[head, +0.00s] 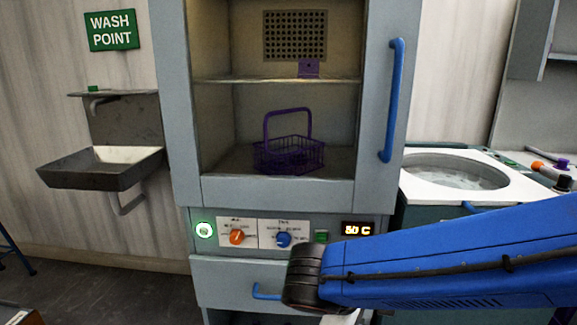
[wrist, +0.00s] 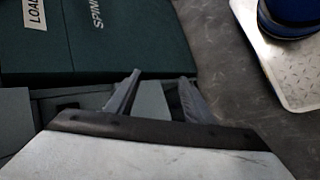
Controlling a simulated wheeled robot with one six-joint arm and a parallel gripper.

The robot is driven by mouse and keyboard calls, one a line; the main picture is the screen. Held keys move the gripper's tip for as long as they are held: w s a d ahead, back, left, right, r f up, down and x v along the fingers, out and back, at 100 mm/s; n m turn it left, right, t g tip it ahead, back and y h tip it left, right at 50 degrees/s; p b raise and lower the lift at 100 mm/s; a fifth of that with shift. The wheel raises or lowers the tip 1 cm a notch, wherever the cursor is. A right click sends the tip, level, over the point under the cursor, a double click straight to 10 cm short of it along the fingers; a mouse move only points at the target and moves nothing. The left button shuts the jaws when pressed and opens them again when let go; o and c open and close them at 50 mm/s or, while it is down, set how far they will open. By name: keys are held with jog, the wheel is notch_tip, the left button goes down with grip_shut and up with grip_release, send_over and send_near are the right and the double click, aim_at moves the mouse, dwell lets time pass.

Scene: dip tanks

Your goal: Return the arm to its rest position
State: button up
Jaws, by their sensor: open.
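My arm, blue with a dark joint, reaches in from the right in the head view, in front of the lower part of the grey cabinet (head: 178,130). My gripper's end is hidden in that view. In the wrist view my gripper (wrist: 160,85) shows two grey fingers spread apart, open with nothing between them. It hangs over the floor beside a dark green unit (wrist: 90,45) with lettering on it.
The cabinet holds a purple wire basket (head: 288,155) and has a blue door handle (head: 391,100). A round-tub machine (head: 455,172) stands right, a sink (head: 100,168) left. A metal plate (wrist: 270,50) bears a blue round thing (wrist: 290,17). Grey floor (wrist: 225,70) lies between.

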jog(key=s+d+r+m+y, duration=0.1)
jog(key=s+d+m+y, duration=0.6)
jog(key=d+m, duration=0.2)
jog(key=shift+s+d+r+m, duration=0.15)
jog(key=shift+d+r+m, duration=0.2)
jog(key=shift+d, duration=0.8)
dwell(1.1)
